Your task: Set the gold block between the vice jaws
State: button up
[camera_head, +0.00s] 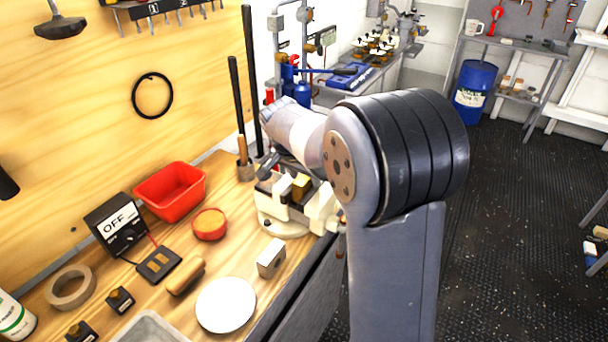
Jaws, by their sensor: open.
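The cream vice (284,224) stands on the wooden bench near its right edge, partly covered by my arm. The gold block (301,186) shows at the top of the vice and appears to sit between the jaws. Whether it touches either jaw I cannot tell. My arm reaches over the back of the vice. My gripper (266,164) shows only as a small dark part behind and left of the vice, apart from the gold block in the picture. It is open; its fingers are mostly hidden.
Near the vice lie a pale block (271,259), a white plate (226,304), an orange-topped round tub (209,224) and a red bin (170,191). Long black handles (250,80) stand upright behind the vice. Open dark floor (500,230) lies right.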

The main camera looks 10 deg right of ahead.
jog(key=v, duration=1.2)
jog(key=shift+b, duration=0.4)
jog(key=shift+r, duration=0.1)
dwell(0.5)
